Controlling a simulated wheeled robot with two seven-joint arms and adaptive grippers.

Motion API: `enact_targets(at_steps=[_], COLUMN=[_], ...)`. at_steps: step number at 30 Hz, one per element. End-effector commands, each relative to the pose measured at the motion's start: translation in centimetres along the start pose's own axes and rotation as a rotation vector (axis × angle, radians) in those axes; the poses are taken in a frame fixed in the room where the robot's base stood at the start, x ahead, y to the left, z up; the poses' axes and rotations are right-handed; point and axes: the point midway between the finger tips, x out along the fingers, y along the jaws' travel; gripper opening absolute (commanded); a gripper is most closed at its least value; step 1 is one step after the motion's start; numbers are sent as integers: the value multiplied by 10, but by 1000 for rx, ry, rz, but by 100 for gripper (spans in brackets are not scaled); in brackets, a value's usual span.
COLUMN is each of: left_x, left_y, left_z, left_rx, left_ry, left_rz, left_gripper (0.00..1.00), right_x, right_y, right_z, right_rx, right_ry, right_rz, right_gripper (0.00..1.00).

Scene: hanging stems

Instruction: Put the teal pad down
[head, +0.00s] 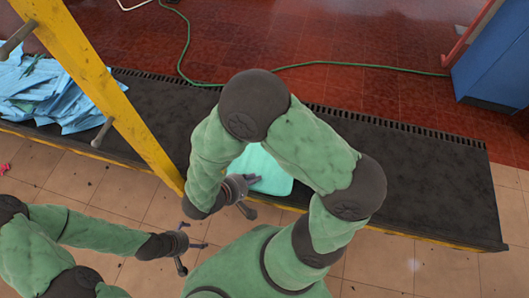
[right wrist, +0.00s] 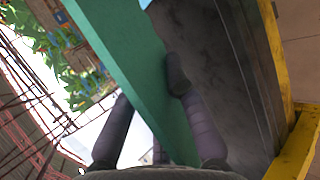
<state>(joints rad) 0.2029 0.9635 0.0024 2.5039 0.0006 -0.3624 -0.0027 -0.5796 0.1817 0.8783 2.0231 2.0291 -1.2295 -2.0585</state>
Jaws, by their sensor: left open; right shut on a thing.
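The teal pad (head: 270,172) shows in the head view behind my right arm, over the front part of the dark bench; the arm hides part of it. My right gripper (head: 244,180) is shut on the pad's near left edge. In the right wrist view the pad (right wrist: 125,50) runs between the two fingers of the right gripper (right wrist: 150,115), seen nearly edge-on. I cannot tell whether the pad touches the bench. My left gripper (head: 200,246) is open and empty, low in front of the bench, over the tiled floor.
The long dark bench (head: 430,195) has a yellow front edge and is clear to the right. A yellow post with pegs (head: 95,75) slants across the left. Blue sheets (head: 40,88) lie piled at the bench's left end. A green hose (head: 320,64) and blue cabinet (head: 495,65) are behind.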

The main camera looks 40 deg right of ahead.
Motion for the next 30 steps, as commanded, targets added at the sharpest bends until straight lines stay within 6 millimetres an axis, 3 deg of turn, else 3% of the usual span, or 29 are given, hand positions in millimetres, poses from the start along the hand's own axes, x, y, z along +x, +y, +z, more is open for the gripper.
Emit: enact_targets(at_steps=[12,18,30], left_x=[44,63,76], left_y=[-16,-22,-27], left_z=[-2,-3,-3], left_rx=[0,0,0], left_ry=[0,0,1], left_rz=[0,0,0], left_gripper=[100,100,100], right_x=[70,103,128], right_y=[26,20,17], right_z=[-60,-84,-103], right_rx=[7,2,1], right_ry=[-5,-3,-2], right_rz=[-2,-1,-1], right_gripper=[0,0,0])
